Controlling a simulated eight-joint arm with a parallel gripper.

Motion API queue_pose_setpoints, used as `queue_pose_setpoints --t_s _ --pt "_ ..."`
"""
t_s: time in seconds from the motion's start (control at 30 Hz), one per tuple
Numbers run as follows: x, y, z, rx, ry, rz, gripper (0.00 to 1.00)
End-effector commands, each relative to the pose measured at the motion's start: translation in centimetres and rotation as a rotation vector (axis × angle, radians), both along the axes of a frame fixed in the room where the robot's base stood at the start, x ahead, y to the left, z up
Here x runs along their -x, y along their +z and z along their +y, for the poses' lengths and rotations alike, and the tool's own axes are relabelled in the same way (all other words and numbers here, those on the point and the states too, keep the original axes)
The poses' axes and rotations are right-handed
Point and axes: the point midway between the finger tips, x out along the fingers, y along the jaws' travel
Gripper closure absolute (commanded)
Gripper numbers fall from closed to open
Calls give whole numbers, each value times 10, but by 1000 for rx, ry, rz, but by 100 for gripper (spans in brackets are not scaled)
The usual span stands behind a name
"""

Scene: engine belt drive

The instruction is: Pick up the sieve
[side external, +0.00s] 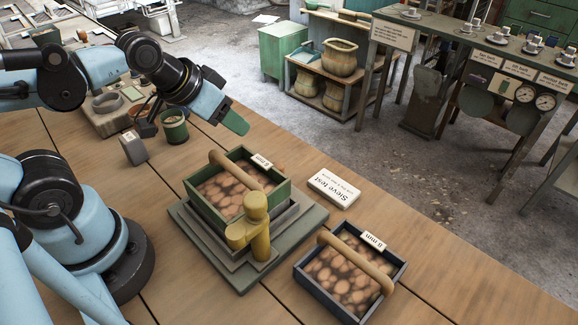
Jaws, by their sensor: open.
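A green box-shaped sieve (199,197) with a wooden bar handle (237,170) and a small label sits on a stepped grey base (215,265) on the table. Brown rounded lumps show inside it. A second, dark blue box-shaped sieve (314,281) with a similar handle (356,262) and label stands on the table to the right, also with brown lumps. My gripper (230,119) is above the table, up and behind the green sieve, apart from both sieves. It is open; one finger largely hides the other, and no held thing shows.
A yellow knobbed post (258,230) stands at the front of the grey base, close to the green sieve. A white "Sieve test" card (334,188) lies behind the blue sieve. A green cup (174,126) and a grey block (133,148) stand at the left.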

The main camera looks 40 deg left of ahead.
Motion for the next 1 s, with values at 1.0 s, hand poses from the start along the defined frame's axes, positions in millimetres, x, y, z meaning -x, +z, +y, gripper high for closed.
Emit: queue_pose_setpoints --t_s 1.0 --pt "53 101 -28 664 825 372 52"
